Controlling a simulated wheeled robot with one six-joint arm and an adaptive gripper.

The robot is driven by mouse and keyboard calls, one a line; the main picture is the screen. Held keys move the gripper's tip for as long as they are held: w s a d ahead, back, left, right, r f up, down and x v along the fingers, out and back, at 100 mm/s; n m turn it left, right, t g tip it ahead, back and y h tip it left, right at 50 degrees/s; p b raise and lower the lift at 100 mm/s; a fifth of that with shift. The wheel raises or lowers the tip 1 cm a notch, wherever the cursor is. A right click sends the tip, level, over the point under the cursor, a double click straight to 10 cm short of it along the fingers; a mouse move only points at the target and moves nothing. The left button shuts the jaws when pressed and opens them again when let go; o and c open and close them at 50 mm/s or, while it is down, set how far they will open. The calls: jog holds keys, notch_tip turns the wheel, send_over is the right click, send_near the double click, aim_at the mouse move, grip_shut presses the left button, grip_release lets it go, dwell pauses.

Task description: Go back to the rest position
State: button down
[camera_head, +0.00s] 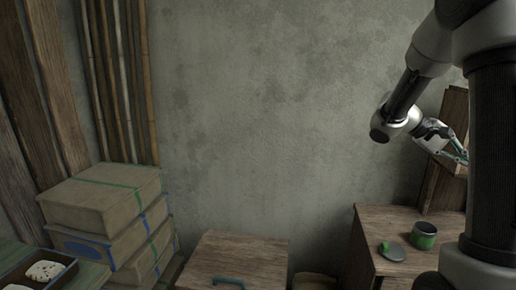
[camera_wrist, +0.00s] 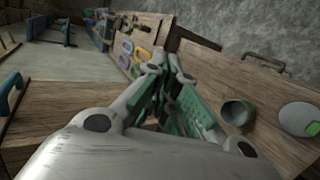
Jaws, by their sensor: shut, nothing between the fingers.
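My gripper (camera_head: 459,157) is at the right of the head view, raised in front of a wooden upright and above the level of the wooden cabinet top (camera_head: 375,220). In the wrist view my gripper (camera_wrist: 172,62) shows its green-padded fingers closed together with nothing between them. A round green-and-grey tin (camera_head: 423,236) stands open on the cabinet top, with its lid (camera_head: 391,251) lying beside it. The tin (camera_wrist: 238,113) and the lid (camera_wrist: 300,118) also show to the right of my fingers in the wrist view. My gripper touches neither.
Stacked boxes (camera_head: 105,213) with green and blue bands stand at the left. A lower wooden chest (camera_head: 238,262) with a blue handle is at the bottom middle. Poles (camera_head: 122,80) lean on the wall. A board with coloured rings (camera_wrist: 128,55) stands beyond my fingers. The middle air space is clear.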

jog(key=s+a+n+t+y, duration=0.2)
jog(key=s+a+t+y, duration=0.2)
jog(key=s+a, duration=0.4)
jog(key=s+a+n+t+y, duration=0.1)
jog(key=s+a+t+y, duration=0.4)
jog(key=a, duration=1.1)
jog(key=shift+s+r+n+y, duration=0.4)
jog(key=shift+s+y, duration=0.5)
jog(key=shift+s, duration=0.7)
